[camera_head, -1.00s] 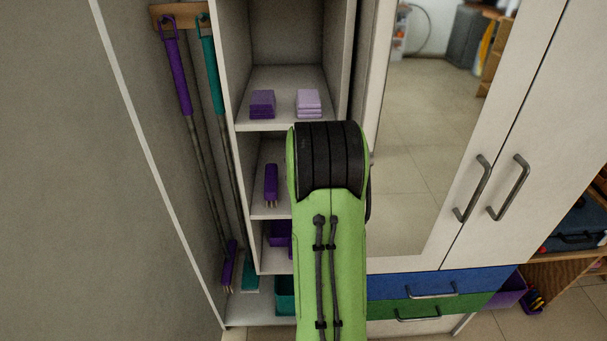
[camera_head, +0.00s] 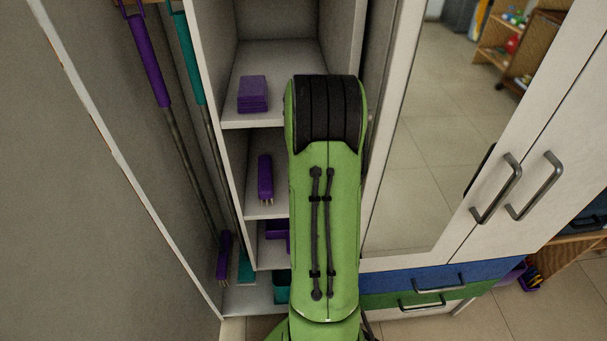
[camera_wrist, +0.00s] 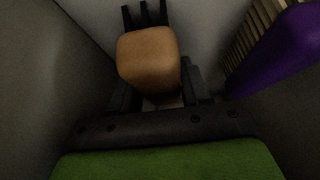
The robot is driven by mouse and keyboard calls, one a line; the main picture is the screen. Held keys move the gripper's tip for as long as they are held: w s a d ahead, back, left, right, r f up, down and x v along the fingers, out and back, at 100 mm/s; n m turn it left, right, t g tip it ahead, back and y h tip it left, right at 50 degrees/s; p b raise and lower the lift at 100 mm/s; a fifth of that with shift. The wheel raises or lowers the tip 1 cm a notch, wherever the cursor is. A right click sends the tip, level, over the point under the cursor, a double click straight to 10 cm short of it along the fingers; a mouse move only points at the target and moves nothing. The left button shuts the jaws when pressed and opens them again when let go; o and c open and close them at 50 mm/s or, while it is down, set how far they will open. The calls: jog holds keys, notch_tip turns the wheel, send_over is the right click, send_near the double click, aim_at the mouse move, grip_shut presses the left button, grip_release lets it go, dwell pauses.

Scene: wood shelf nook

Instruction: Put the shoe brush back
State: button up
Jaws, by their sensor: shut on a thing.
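The shoe brush (camera_wrist: 148,56) shows in the wrist view as a rounded tan wooden block with dark bristle tufts beyond it. My gripper (camera_wrist: 160,90) is shut on it, with one dark finger on each side. The brush is close to a pale surface, but I cannot tell whether it touches. In the head view my green arm hides the gripper and the held brush. A purple brush (camera_head: 265,177) with pale bristles stands on the middle shelf, left of my arm. A purple brush with pale bristles also shows at the right of the wrist view (camera_wrist: 285,50), beside the held one.
Grey cabinet walls (camera_wrist: 45,70) stand close to the gripper. A purple stack (camera_head: 253,94) lies on the shelf above. Below are a purple bin (camera_head: 277,232) and a teal bin (camera_head: 282,287). Long-handled brushes hang at left. A mirrored door (camera_head: 425,130) and handles are at right.

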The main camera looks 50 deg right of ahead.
jog(key=shift+d, duration=0.15)
jog(key=o, duration=0.5)
jog(key=shift+f, duration=0.2)
jog(key=o, duration=0.4)
jog(key=shift+o, duration=0.2)
jog(key=shift+r, duration=0.1)
